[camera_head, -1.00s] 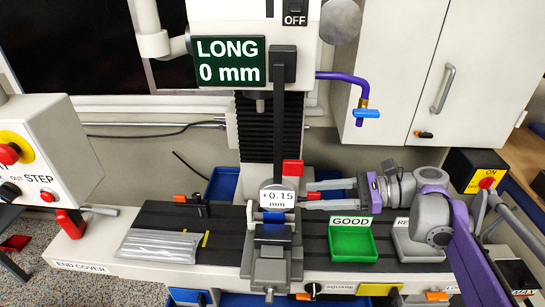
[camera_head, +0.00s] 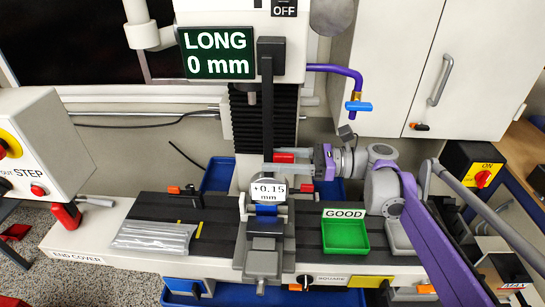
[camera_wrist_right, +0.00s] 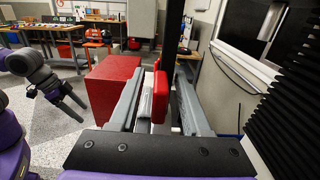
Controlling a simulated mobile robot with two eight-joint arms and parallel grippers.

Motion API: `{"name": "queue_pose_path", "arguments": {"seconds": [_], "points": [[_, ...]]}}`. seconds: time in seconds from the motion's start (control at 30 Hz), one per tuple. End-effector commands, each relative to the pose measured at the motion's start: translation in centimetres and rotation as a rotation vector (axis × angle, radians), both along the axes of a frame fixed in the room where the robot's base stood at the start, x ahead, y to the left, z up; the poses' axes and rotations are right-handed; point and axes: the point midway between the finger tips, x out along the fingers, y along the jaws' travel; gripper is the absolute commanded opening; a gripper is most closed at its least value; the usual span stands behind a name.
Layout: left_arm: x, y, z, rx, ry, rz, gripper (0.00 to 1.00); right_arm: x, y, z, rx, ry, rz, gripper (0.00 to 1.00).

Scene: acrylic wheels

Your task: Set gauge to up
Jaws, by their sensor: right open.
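The gauge (camera_head: 268,191) is a white readout marked +0.15 mm, at the foot of a black upright bar (camera_head: 267,110) in the head view. A red piece (camera_head: 284,157) stands just above and right of it. My right gripper (camera_head: 275,162) is open, with its fingers on either side of the red piece. The right wrist view shows the red piece (camera_wrist_right: 161,95) between the two fingers; contact is not clear. A red block (camera_wrist_right: 114,88) lies outside the left finger there. An arm of mine with a gripper (camera_wrist_right: 68,105) shows small at the left.
A grey vise (camera_head: 264,245) stands below the gauge. The green GOOD tray (camera_head: 345,250) is to the right and clear bars (camera_head: 153,237) lie to the left. The black bellows column (camera_head: 284,130) is close behind the gripper. The dark bed between has free room.

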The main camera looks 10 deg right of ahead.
Motion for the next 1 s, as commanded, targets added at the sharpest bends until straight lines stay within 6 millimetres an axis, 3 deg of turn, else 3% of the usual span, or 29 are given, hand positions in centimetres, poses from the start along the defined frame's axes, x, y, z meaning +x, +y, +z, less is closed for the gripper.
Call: {"name": "queue_pose_path", "arguments": {"seconds": [0.37,0.4,0.67,1.0], "points": [[0.04,0.0,0.11,0.0,-0.001,0.0,0.8,0.23,0.86,-0.04,-0.001,0.0,-0.001,0.47],[0.04,0.0,0.11,0.0,-0.001,0.0,0.8,0.22,0.85,-0.04,-0.001,0.0,-0.001,0.46],[0.04,0.0,0.11,0.0,-0.001,0.0,0.8,0.17,0.86,-0.05,-0.001,0.0,0.001,0.0],[0.02,0.0,0.09,0.0,0.0,0.0,0.8,0.05,0.91,-0.13,-0.002,0.001,0.005,0.0]]}}
